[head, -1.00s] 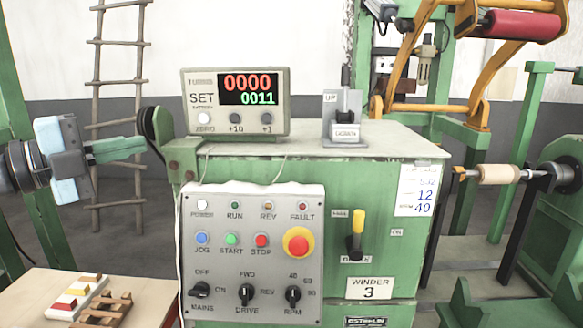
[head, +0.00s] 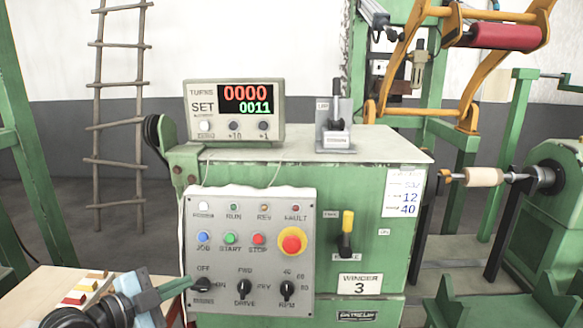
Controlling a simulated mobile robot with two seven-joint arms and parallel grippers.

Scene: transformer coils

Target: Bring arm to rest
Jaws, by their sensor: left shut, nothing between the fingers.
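My left gripper (head: 178,288) shows at the lower left in the head view. Its green fingers are shut and empty, and their tips lie in front of or beside the MAINS switch (head: 203,285) on the control panel. I cannot tell whether they touch the switch. My right gripper is out of view. The grey control panel (head: 215,262) sits on the front of the green winder cabinet (head: 367,190). The turns counter (head: 234,110) on top reads 0000 in red and 0011 in green.
A small table (head: 42,283) with coloured blocks (head: 75,297) stands at the lower left, partly behind my left arm. A yellow-handled lever (head: 347,230) and a red emergency button (head: 291,241) stick out from the cabinet front. A wooden bobbin (head: 484,177) is at the right.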

